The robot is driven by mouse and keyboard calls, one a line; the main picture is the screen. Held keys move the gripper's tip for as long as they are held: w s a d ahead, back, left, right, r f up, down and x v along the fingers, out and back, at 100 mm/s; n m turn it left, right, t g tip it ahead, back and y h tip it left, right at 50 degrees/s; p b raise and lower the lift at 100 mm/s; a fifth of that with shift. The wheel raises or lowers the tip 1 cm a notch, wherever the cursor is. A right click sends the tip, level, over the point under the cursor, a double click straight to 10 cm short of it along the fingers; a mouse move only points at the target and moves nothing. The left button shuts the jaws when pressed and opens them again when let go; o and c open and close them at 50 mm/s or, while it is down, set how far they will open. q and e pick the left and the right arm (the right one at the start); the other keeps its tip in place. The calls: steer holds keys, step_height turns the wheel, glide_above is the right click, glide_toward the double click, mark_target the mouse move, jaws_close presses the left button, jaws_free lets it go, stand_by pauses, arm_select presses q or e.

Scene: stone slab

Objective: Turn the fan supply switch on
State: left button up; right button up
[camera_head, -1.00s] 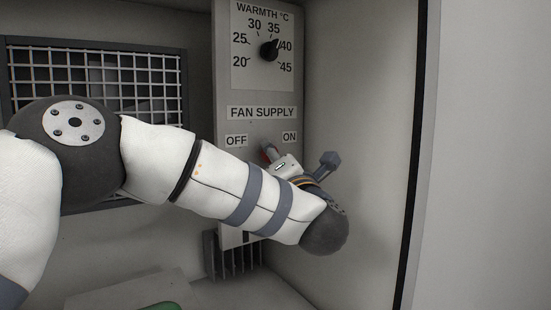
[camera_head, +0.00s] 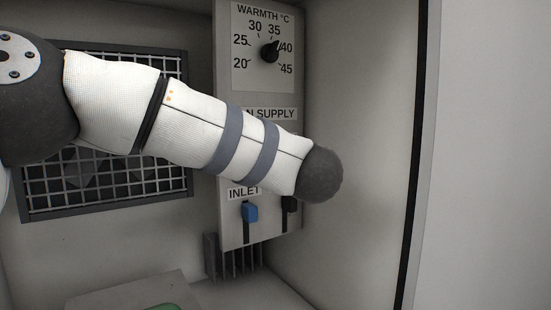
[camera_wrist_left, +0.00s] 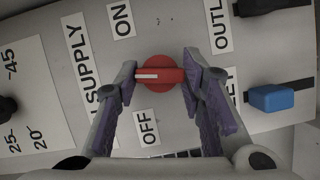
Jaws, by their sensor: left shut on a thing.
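The fan supply switch is a red rotary knob (camera_wrist_left: 160,74) with a white mark. In the left wrist view the mark points left, about midway between the ON label (camera_wrist_left: 121,19) and the OFF label (camera_wrist_left: 149,127). My left gripper (camera_wrist_left: 160,70) is shut on the knob, one finger on each side. In the head view my left forearm hides the gripper, the knob and both labels. Part of the fan supply sign (camera_head: 272,113) shows above the forearm. My right gripper is in neither view.
The control panel (camera_head: 226,60) carries a warmth dial (camera_head: 269,51) above. Below are a blue slider (camera_head: 250,211) under the inlet label and a black slider (camera_head: 289,203). A grille (camera_head: 105,180) is on the back wall. A side wall (camera_head: 355,100) stands right of the panel.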

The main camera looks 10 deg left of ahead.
arm_select(q)
steer(key=m+g, duration=0.2)
steer(key=m, duration=0.2)
steer(key=shift+r+m, duration=0.1)
steer(key=shift+m, duration=0.2)
stand_by(0.6)
steer(key=o, duration=1.2)
steer(key=shift+c, duration=0.2)
steer(key=v, duration=1.2)
steer(key=shift+d, duration=0.15)
steer(key=shift+w+r+g, duration=0.1)
steer(key=shift+g, duration=0.2)
